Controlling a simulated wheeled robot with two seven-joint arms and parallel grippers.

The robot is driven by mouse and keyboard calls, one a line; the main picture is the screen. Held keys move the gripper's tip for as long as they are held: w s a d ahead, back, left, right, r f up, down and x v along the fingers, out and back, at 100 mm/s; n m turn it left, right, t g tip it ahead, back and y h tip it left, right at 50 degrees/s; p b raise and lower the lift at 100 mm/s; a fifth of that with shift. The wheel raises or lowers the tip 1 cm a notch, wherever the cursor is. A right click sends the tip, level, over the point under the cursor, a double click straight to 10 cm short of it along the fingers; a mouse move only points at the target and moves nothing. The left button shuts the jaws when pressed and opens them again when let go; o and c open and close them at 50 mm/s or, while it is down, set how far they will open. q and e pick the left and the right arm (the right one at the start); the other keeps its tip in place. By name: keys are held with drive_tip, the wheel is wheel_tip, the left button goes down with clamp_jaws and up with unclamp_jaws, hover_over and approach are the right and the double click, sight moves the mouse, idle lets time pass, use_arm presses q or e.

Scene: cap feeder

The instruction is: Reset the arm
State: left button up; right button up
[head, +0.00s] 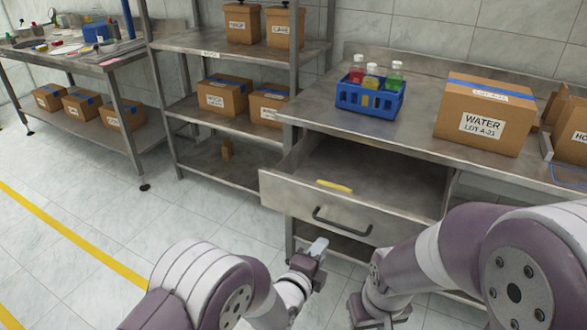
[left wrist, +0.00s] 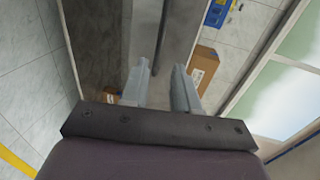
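My left gripper (head: 318,247) is in front of the opened drawer (head: 315,203), at the lower middle of the head view, and holds nothing that I can see. In the left wrist view its two pale fingers (left wrist: 160,75) stand apart with a gap between them. My right arm comes in from the right in the head view. Its wrist (head: 375,300) is low in front of the counter, and its fingertips are hidden or cut off at the lower edge.
The drawer sticks out under the metal counter (head: 420,130), with a yellow item (head: 334,186) at its front. A blue crate of bottles (head: 369,101) and a WATER box (head: 484,115) stand on top. Shelves with boxes are behind; the floor at left is clear.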

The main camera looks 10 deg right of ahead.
use_arm(q)
drive_tip(key=s+a+f+n+g+y, duration=0.5)
drive_tip(key=s+a+f+n+g, duration=0.3)
drive_tip(key=n, duration=0.3)
drive_tip(key=s+a+r+n+g+y, duration=0.2)
drive_tip(key=s+a+n, duration=0.3)
drive_tip(key=a, duration=0.2)
drive_tip(key=s+a+r+n+g+y, duration=0.15)
drive_tip(key=s+a+n, duration=0.25)
drive_tip(key=a, duration=0.4)
drive_tip(key=s+a+r+n+p, duration=0.25)
drive_tip(key=a+r+n, duration=0.25)
drive_tip(key=a+r, duration=0.35)
wheel_tip(320, 180, up, 18)
drive_tip(key=p, duration=1.8)
drive_tip(key=shift+w+d, duration=0.2)
drive_tip(key=shift+d, duration=0.25)
